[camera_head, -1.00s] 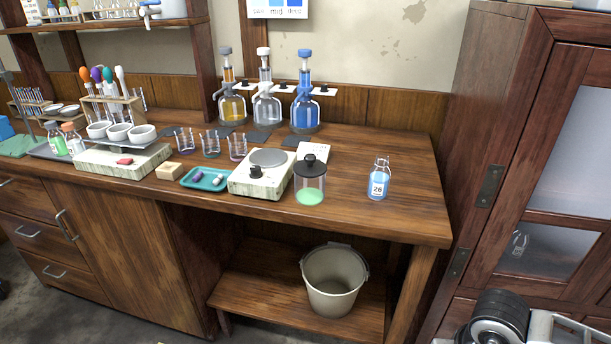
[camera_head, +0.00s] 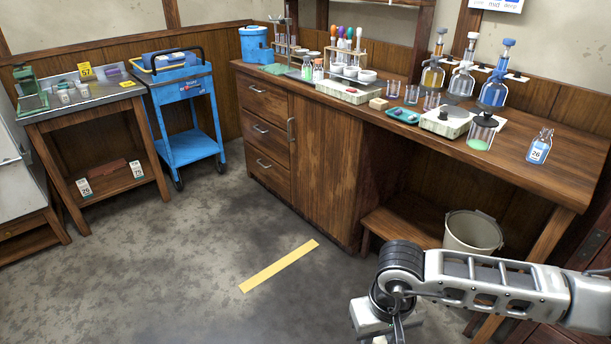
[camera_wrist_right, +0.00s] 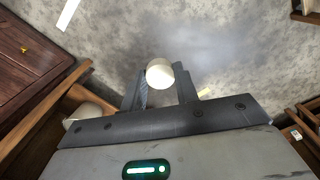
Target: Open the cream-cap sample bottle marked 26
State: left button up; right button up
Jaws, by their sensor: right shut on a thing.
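The sample bottle (camera_head: 538,148) with blue contents and a label marked 26 stands on the right part of the wooden bench. Its top shows clear glass, with no cream cap on it. My right gripper (camera_wrist_right: 163,92) is shut on a small rounded cream cap (camera_wrist_right: 160,72) in the right wrist view. It holds the cap over the floor, away from the bench. In the head view my right arm reaches in from the lower right, in front of the bench, and its fingers are hard to make out. My left gripper is not in view.
A black-lidded jar (camera_head: 481,132) and a hot plate (camera_head: 447,121) stand left of the bottle. A bucket (camera_head: 472,232) sits under the bench (camera_head: 395,139). A blue cart (camera_head: 187,118) and a metal-topped side table (camera_head: 84,107) stand at the left. The floor between is clear, with a yellow strip (camera_head: 279,266).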

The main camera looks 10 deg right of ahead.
aim_at(537, 154)
jog(key=u, duration=0.35)
jog(key=i, duration=1.3)
jog(key=u, duration=0.05)
